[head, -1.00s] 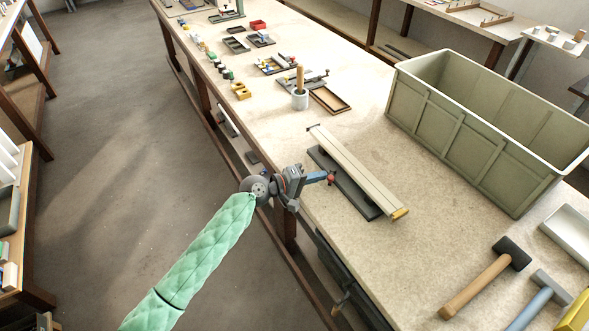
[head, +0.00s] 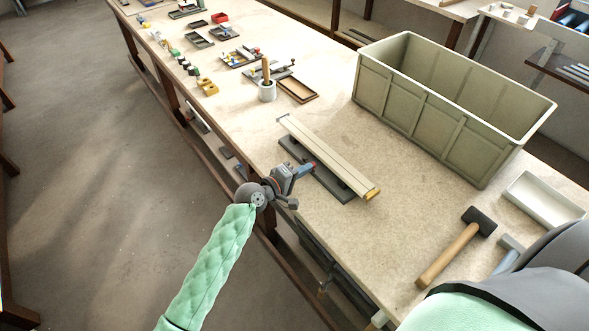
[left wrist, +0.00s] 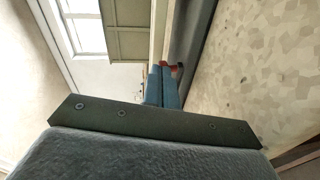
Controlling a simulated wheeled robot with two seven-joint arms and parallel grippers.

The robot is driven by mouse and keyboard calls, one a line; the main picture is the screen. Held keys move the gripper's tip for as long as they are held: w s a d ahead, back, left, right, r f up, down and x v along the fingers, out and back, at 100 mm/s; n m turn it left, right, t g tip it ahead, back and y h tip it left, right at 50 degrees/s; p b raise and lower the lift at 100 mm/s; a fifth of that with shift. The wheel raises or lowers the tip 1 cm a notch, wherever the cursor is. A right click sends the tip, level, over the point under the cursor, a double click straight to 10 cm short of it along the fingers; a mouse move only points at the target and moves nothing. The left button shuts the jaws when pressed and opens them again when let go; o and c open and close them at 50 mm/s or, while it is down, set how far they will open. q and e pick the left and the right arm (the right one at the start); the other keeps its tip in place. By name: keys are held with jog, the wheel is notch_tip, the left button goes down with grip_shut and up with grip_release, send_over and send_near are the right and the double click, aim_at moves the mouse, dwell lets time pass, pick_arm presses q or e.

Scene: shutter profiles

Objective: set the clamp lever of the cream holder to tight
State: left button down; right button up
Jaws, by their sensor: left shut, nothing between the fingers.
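The cream holder (head: 328,157) is a long cream profile lying on a dark grey base (head: 291,148), with a yellow-brown end at the near right. It lies near the table's left edge. My left gripper (head: 308,168) is shut and empty, its blue fingers at the near long side of the base. A small red part, apparently the clamp lever (left wrist: 176,66), shows just beyond the blue fingertips in the left wrist view. The fingers partly hide it, so its setting and whether they touch it cannot be told.
A large green crate (head: 436,118) stands behind the holder. A mallet (head: 452,250) and a white tray (head: 541,202) lie to the right. A grey cup with a wooden rod (head: 267,91) and a shallow wooden tray (head: 298,89) stand beyond. Bare tabletop lies between holder and mallet.

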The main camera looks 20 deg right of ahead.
pick_arm(q)
jog(key=shift+s+d, duration=0.1)
jog(key=shift+d, duration=0.2)
jog(key=shift+s+d, duration=0.15)
jog(key=shift+d, duration=0.35)
pick_arm(e)
jog(key=shift+w+a+r, duration=0.2)
jog(key=shift+w+r, duration=0.2)
pick_arm(q)
jog(key=shift+d, duration=0.1)
pick_arm(e)
jog(key=shift+a+r, duration=0.1)
jog(key=shift+a, duration=0.1)
jog(key=shift+s, duration=0.2)
